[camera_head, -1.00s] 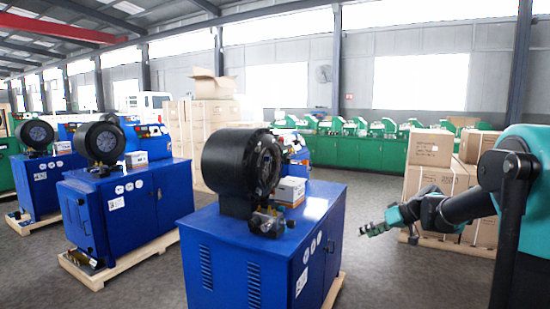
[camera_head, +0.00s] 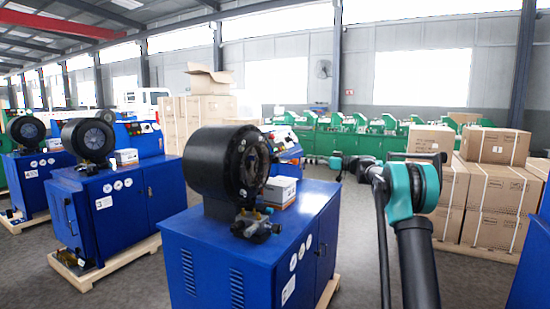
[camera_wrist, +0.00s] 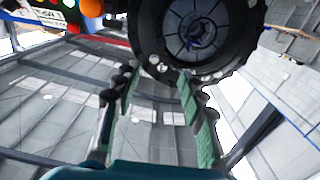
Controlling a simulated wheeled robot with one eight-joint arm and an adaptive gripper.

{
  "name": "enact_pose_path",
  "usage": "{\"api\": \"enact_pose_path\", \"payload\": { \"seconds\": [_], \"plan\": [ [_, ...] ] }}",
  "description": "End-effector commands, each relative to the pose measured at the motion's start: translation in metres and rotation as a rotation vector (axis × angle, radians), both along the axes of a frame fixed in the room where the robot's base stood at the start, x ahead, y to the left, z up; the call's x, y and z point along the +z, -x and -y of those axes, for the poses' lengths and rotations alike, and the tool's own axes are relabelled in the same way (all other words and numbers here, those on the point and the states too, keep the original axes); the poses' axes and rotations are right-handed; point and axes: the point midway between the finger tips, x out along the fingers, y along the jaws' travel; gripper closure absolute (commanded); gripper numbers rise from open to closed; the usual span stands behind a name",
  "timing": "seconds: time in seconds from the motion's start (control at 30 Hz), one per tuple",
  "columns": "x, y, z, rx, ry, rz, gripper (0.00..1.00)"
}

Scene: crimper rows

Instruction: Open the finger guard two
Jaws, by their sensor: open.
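The nearest blue crimper (camera_head: 250,255) carries a thick black crimping head (camera_head: 215,165) with a round, dark ringed face turned to the right. No separate finger guard can be clearly made out on it. A second crimper (camera_head: 125,215) stands to its left with a similar black head (camera_head: 88,139). My gripper (camera_head: 338,162) is small in the head view, right of the nearest head and apart from it. In the wrist view my gripper (camera_wrist: 157,85) is open and empty, its two fingers spread below a round black crimping head (camera_wrist: 195,35). Which crimper that is cannot be told.
A small white box (camera_head: 281,189) sits on the nearest crimper beside its head. Stacked cartons (camera_head: 490,195) stand at the right. Green machines (camera_head: 350,143) line the back. Grey floor (camera_head: 355,270) shows right of the nearest crimper.

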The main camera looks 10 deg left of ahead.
Motion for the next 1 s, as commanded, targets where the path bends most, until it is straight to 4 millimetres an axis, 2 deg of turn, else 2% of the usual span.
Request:
{"api": "enact_pose_path", "payload": {
  "seconds": [0.63, 0.8, 1.0],
  "plan": [
    [-0.001, -0.041, -0.118, 0.004, 0.001, -0.003, 0.59],
    [-0.001, -0.049, -0.139, 0.002, 0.001, -0.003, 0.59],
    [0.0, -0.053, -0.15, 0.001, 0.001, -0.003, 0.59]
  ]
}}
